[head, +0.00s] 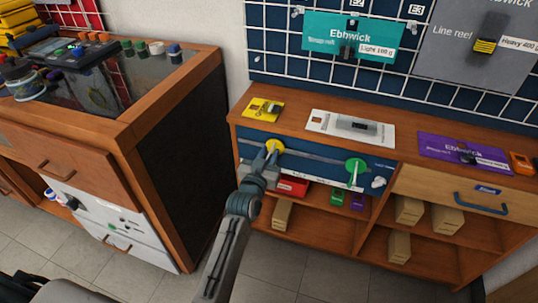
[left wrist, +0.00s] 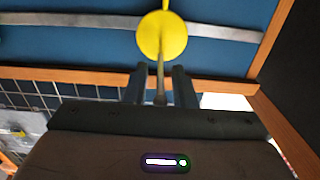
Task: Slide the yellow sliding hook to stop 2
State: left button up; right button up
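The yellow sliding hook (head: 275,146) sits near the left end of a grey rail (head: 315,158) on the blue front panel of the wooden bench. My left gripper (head: 270,157) is right in front of it. In the left wrist view the hook shows as a yellow disc (left wrist: 160,36) with a thin peg sticking out toward me. The peg lies between the two fingers of my left gripper (left wrist: 160,84), with gaps on both sides, so the fingers are open around it. Stop numbers are too small to read. My right gripper is not in view.
A green hook (head: 355,168) sits farther right on the rail. The rail between the hooks looks clear. The bench top (head: 290,118) holds a yellow card and a white card. A red box (head: 292,187) and several cardboard boxes stand on shelves below. A wooden cabinet (head: 165,95) stands left.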

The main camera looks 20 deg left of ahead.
pick_arm(q)
jog(key=shift+o, duration=0.7)
jog(key=shift+s, duration=0.3)
jog(key=s, duration=1)
jog(key=shift+a, duration=0.2)
jog(key=shift+s, duration=0.1)
